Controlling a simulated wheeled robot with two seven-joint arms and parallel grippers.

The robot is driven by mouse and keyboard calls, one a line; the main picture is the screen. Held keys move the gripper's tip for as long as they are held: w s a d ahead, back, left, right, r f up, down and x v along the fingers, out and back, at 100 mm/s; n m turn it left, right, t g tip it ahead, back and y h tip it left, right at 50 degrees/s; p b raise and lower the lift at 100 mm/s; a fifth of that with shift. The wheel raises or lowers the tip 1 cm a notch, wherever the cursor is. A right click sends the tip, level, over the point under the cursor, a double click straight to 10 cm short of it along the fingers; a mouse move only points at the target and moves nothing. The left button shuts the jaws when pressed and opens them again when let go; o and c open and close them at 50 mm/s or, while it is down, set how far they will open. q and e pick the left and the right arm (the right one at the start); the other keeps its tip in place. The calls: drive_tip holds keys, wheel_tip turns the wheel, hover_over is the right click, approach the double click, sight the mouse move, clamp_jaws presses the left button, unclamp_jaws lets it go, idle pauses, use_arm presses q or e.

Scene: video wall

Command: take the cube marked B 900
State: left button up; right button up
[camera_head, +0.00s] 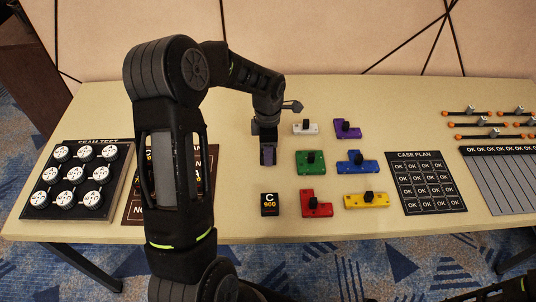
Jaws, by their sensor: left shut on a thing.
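My left gripper (267,150) points down over the table, left of the green block, and is shut on a dark block (268,158). Its fingers and the shadow hide most of the block, and I cannot read any mark on it. A black cube marked C 900 (270,204) sits on the table just in front of the gripper, apart from it. No cube with a readable B 900 mark shows. My right gripper is not in view.
Knobbed blocks stand to the right: white (299,128), purple (354,133), green (301,168), blue (373,167), red (325,210) and yellow (381,202). A CASE PLAN board (412,156) lies beyond them. A tray of white discs (128,157) is at left. My left arm hides part of a dark board (133,214).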

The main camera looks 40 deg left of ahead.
use_arm(q)
wheel_tip(320, 180, up, 8)
drive_tip(key=shift+r+b, duration=0.2)
drive_tip(key=shift+b, duration=0.15)
idle(0.4)
